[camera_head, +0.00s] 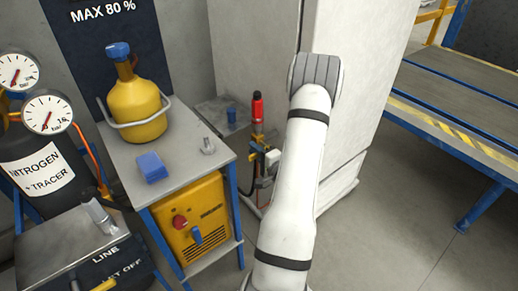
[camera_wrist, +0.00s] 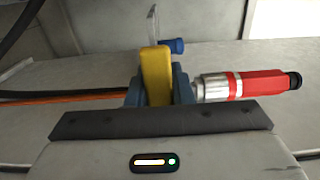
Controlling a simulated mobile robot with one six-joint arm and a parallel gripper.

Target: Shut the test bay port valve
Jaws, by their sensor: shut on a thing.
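In the wrist view my gripper (camera_wrist: 157,88) has its two blue-grey fingers closed on a yellow lever (camera_wrist: 156,70), one finger on each side. I take this lever for the port valve's handle. A silver and red cylinder (camera_wrist: 245,86) extends to the right of the fingers. The valve body is mostly hidden behind the fingers and lever. In the head view the red cylinder (camera_head: 257,108) stands upright beside the pale cabinet. My arm hides my gripper there, and I cannot make out the lever clearly.
Orange and dark hoses (camera_wrist: 60,95) run in from the left in the wrist view. A tall pale cabinet (camera_head: 355,60) stands behind my arm. A grey bench (camera_head: 185,190) at left holds a yellow cylinder (camera_head: 135,100) and a blue block (camera_head: 151,167). Open floor (camera_head: 400,230) lies at right.

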